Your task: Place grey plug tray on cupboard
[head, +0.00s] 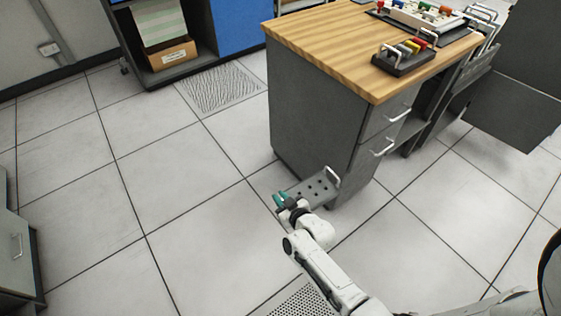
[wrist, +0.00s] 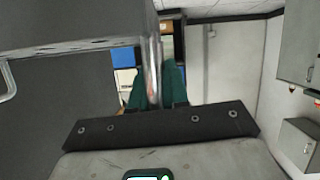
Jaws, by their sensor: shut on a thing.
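The grey plug tray (head: 312,188) is a flat plate with rows of holes and an upright metal handle at its far end. It hangs clear of the desk top, low beside the wooden-topped desk. My gripper (head: 284,199) has teal fingers, shut on the tray's near handle. In the wrist view the gripper (wrist: 157,78) closes around that upright metal handle, and the tray (wrist: 75,28) fills the upper left. A dark cupboard (head: 205,28) with a blue door stands at the back left. A grey cabinet (head: 12,250) is at the left edge. I cannot tell which is the task's cupboard.
The desk (head: 310,110) stands right behind the tray, with drawer handles on its front. A dark tray of coloured plugs (head: 405,60) lies on its top. A cardboard box (head: 172,56) sits in the cupboard's open shelf. Tiled floor to the left is clear.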

